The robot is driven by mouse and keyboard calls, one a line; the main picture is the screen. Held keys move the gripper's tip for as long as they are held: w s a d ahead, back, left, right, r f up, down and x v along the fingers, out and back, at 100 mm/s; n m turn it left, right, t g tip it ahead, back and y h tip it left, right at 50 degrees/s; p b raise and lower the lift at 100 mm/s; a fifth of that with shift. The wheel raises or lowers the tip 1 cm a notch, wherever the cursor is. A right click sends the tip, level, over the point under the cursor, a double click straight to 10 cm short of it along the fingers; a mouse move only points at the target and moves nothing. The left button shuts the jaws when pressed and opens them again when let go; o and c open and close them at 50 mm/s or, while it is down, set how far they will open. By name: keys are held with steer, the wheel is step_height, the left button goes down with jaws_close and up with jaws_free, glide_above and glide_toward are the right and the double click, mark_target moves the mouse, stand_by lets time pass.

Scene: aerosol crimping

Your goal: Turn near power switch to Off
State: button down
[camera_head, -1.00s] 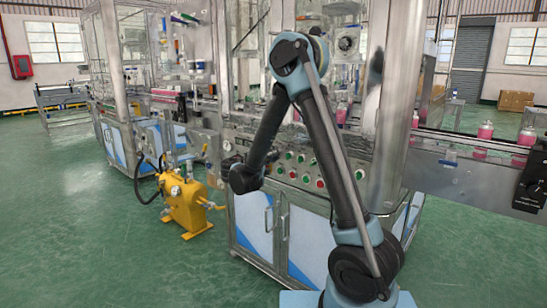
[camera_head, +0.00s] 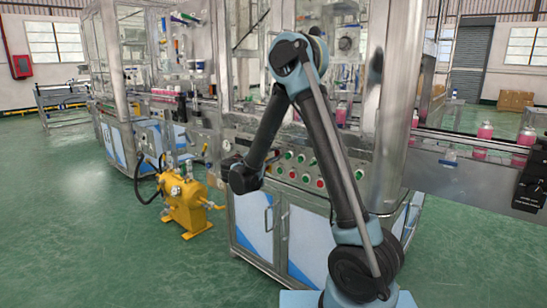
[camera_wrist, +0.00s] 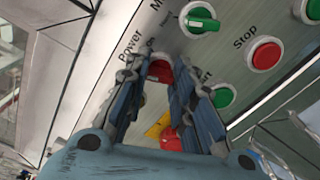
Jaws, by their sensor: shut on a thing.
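The near power switch (camera_wrist: 160,71) is a red knob under the "Power" label in the wrist view, partly hidden by my fingers. My gripper (camera_wrist: 161,80) has a finger on each side of the knob and is shut on it. An "On" mark shows beside the knob; its exact pointing direction is hidden. In the head view my wrist is in front of the machine's control panel (camera_head: 300,170), and the fingers and the switch cannot be made out there.
In the wrist view, a green selector knob (camera_wrist: 200,18) is above, a red Stop button (camera_wrist: 264,53) is to the right, and a green button (camera_wrist: 222,97) is close to my right finger. A yellow pump unit (camera_head: 187,205) stands on the floor left of the machine.

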steer(key=shift+a+f+n, duration=0.1)
steer(key=shift+n, duration=0.6)
steer(key=c, duration=1.4)
jaws_free()
steer(key=shift+o, duration=0.2)
steer(key=v, duration=1.1)
steer(key=shift+s+a, duration=0.3)
